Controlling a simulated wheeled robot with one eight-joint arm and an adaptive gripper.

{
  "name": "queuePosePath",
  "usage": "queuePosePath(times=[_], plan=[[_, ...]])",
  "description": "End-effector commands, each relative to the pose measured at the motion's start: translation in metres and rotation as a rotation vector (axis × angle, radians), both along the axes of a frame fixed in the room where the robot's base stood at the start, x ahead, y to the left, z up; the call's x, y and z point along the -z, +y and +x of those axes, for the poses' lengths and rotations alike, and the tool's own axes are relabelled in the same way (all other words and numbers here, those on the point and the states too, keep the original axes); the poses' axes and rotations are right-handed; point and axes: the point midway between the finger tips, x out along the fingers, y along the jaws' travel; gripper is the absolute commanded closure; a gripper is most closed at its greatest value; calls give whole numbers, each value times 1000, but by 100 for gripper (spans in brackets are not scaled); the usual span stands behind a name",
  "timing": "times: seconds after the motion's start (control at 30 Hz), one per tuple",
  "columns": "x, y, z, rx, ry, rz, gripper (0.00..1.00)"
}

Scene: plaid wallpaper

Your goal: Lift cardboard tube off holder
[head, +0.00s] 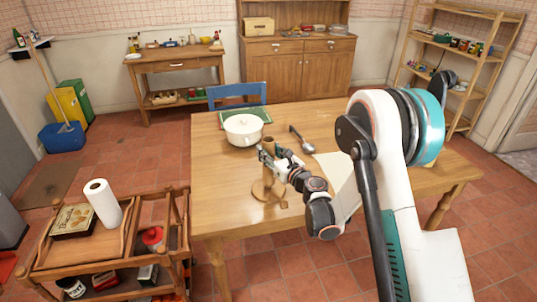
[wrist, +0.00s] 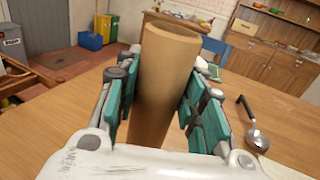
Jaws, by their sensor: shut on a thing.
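The brown cardboard tube (wrist: 160,75) stands upright between the two teal finger pads of my gripper (wrist: 157,92), which is shut on it. In the head view the tube's top (head: 269,143) shows just above my gripper (head: 268,157). The holder's round wooden base (head: 259,191) lies on the table below, near its front left part. My gripper hides the tube's middle, and I cannot tell how far the tube sits down on the holder's post.
A ladle (head: 301,140) lies to the right, by a pale sheet (head: 335,168). A wooden cart (head: 120,238) with a paper roll (head: 103,204) stands front left.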

Motion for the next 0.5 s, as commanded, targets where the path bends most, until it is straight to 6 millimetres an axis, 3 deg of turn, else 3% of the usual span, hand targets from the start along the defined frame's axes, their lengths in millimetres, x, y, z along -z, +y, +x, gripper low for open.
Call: queuePosePath(times=[0.5], plan=[[-40, 0, 0, 0, 0, 0, 86]])
